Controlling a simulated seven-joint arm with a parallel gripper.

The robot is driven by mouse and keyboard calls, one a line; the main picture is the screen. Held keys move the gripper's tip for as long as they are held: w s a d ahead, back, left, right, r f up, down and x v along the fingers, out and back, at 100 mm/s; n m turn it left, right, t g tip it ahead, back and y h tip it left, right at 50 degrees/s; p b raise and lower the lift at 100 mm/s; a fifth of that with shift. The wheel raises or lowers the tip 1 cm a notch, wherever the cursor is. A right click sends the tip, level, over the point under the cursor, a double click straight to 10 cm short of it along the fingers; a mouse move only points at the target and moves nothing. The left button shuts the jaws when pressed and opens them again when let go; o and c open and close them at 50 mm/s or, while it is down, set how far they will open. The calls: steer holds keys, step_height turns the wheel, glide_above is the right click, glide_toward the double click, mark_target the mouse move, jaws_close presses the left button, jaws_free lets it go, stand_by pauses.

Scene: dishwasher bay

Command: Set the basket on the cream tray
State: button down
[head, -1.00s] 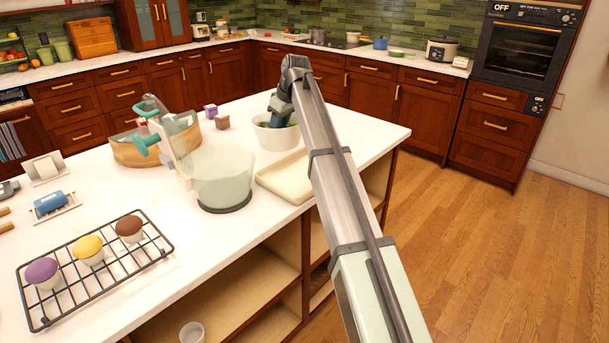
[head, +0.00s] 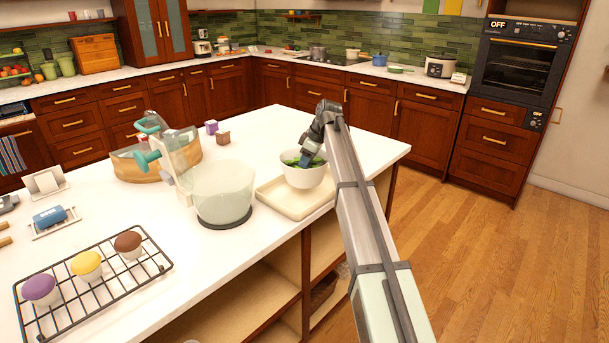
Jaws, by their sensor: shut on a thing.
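The basket (head: 303,179) is a white, round, bowl-like container with green contents. It is upright over the back right part of the cream tray (head: 268,197), a shallow rectangular tray near the island's right edge. I cannot tell whether its base touches the tray or hangs just above it. My gripper (head: 306,161) reaches down at the basket's right rim and is shut on it. The fingertips are partly hidden by the gripper and the rim.
A clear bowl with a dark base (head: 224,196) stands just left of the tray. A wooden round container (head: 140,168) and two small blocks (head: 223,138) stand farther back. A wire rack (head: 63,290) with cupcakes is at front left. The counter behind the tray is clear.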

steer(key=shift+f, duration=2.05)
steer(key=c, duration=0.7)
jaws_free()
steer(key=shift+f, duration=0.1)
steer(key=v, duration=1.2)
